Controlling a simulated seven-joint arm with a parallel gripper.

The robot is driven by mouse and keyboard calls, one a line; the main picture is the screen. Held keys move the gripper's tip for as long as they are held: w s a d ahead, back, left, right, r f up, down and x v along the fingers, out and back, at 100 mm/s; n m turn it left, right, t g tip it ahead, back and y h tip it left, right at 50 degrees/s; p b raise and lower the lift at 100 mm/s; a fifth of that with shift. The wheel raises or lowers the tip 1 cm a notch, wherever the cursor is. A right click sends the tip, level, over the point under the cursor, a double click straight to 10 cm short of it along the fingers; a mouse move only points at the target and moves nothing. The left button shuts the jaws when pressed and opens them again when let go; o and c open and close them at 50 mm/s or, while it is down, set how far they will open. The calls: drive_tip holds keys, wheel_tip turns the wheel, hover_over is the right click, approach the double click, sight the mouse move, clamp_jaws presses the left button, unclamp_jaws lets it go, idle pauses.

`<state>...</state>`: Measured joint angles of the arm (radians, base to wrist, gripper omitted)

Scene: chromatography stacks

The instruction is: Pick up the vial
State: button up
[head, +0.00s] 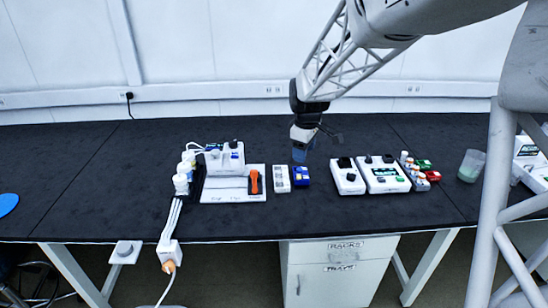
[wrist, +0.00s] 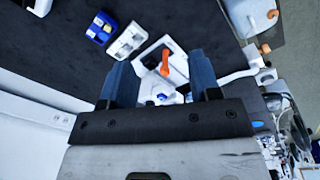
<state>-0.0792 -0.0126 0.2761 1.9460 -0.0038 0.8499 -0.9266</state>
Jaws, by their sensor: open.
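My gripper (head: 300,152) hangs above the black bench, behind the blue rack. In the wrist view my gripper (wrist: 158,66) has its two blue fingers wide apart with nothing held between them. Small bottles or vials with white and orange caps (head: 405,158) stand at the right of the bench, beside small red and green blocks. Which one is the vial, I cannot tell. A blue rack (head: 301,176) and a white rack (head: 281,179) stand side by side near the middle; they also show in the wrist view as blue (wrist: 101,28) and white (wrist: 127,41). Their contents are too small to make out.
White instruments (head: 383,175) stand to the right, then a translucent beaker (head: 471,166). The black bench (head: 90,180) is mostly clear at left.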

drive_tip(key=w+a+f+n, duration=0.3)
drive_tip(key=w+f, duration=0.5)
drive_tip(key=w, duration=0.1)
drive_tip(key=n+g, duration=0.1)
drive_tip(key=n, duration=0.2)
hover_over(280, 177)
wheel_tip(280, 177, down, 10)
drive_tip(key=shift+r, duration=0.15)
drive_tip(key=shift+d, duration=0.1)
drive_tip(key=shift+f, duration=1.3)
drive_tip(key=shift+f, duration=2.6)
drive_tip(key=c, duration=1)
